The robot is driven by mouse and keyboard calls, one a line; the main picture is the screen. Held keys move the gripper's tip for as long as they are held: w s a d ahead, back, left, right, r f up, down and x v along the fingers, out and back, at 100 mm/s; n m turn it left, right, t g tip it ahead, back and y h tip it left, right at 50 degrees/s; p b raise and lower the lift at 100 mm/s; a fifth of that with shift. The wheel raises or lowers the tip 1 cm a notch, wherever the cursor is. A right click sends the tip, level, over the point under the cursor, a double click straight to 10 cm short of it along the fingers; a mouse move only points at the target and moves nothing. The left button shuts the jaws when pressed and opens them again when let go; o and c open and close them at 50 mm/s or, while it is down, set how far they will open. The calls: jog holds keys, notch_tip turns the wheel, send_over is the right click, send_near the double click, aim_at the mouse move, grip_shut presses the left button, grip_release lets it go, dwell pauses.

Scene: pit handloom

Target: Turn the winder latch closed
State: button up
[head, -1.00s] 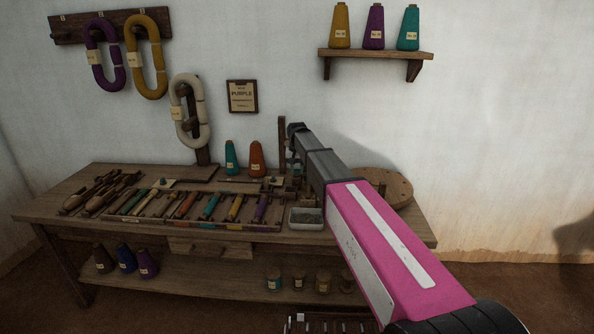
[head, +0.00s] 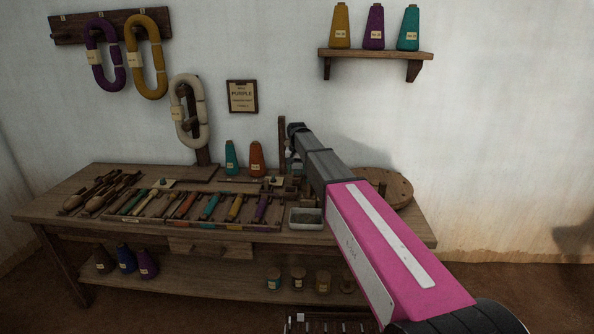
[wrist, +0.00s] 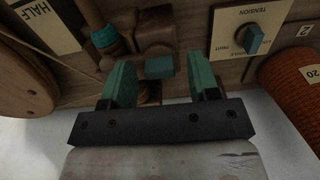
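In the wrist view a small teal tab (wrist: 159,67) sits on a brown wooden block, which looks like the winder latch, though no label on it shows. My gripper (wrist: 161,82) has two green fingers spread wide, one on each side of the tab, with visible gaps and nothing held. The tab looks to lie slightly beyond the line of the fingertips; contact is not visible. In the head view my arm reaches over the right part of the bench (head: 60,205), and the gripper's fingers are hard to make out behind the wrist.
A teal tension knob (wrist: 255,40) on a labelled plate is right of the fingers. An orange cone (wrist: 295,85) stands at far right. A teal-wound spool (wrist: 107,40) and a round wooden disc (wrist: 25,80) are at left. A tray of shuttles (head: 205,225) lies on the bench.

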notch_tip(320, 180, up, 11)
dwell(0.6)
jog(key=shift+f, duration=0.1)
